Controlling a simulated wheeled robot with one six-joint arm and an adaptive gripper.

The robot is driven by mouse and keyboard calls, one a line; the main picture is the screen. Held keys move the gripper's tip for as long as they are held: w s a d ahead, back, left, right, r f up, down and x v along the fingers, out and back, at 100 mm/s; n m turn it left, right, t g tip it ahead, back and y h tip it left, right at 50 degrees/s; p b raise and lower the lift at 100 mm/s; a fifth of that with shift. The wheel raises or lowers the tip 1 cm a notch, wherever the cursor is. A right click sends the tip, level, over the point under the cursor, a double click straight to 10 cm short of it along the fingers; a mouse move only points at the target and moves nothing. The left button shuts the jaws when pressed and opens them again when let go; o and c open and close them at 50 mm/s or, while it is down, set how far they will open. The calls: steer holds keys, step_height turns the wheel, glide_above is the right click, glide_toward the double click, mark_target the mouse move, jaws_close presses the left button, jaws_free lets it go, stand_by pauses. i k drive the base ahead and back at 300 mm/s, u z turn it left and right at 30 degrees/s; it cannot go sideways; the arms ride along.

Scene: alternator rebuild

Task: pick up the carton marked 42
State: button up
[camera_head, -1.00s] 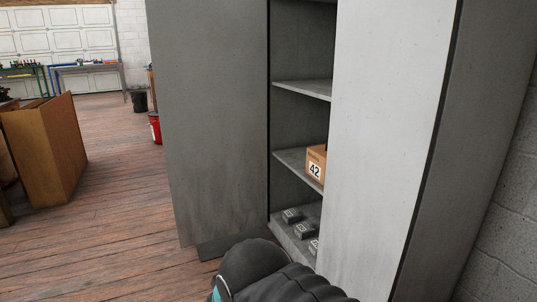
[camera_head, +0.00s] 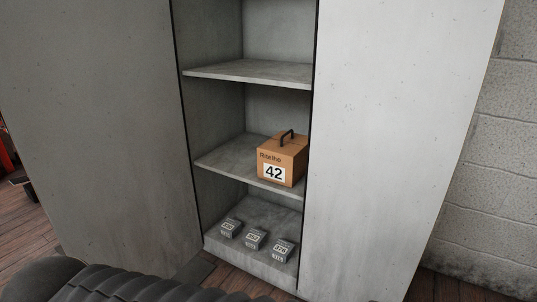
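The carton marked 42 (camera_head: 284,160) is a brown box with a black handle on top and a white label on its front. It stands upright on a middle shelf (camera_head: 222,158) of a grey cabinet, near the right side of the opening. Its front and label face me. My gripper is not in view. Only a dark ribbed part of my arm shows at the bottom left, well below and apart from the carton.
The cabinet's left door (camera_head: 90,110) and right door (camera_head: 400,130) stand open. Three small grey boxes (camera_head: 255,239) with labels sit on the bottom shelf. An empty shelf (camera_head: 250,72) lies above the carton. A block wall (camera_head: 495,170) is at the right.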

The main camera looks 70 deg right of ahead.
mark_target(281, 159)
steer(key=z, duration=0.7)
steer(key=i, duration=1)
steer(key=z, duration=1.4)
steer(key=i, duration=0.4)
steer(key=z, duration=0.3)
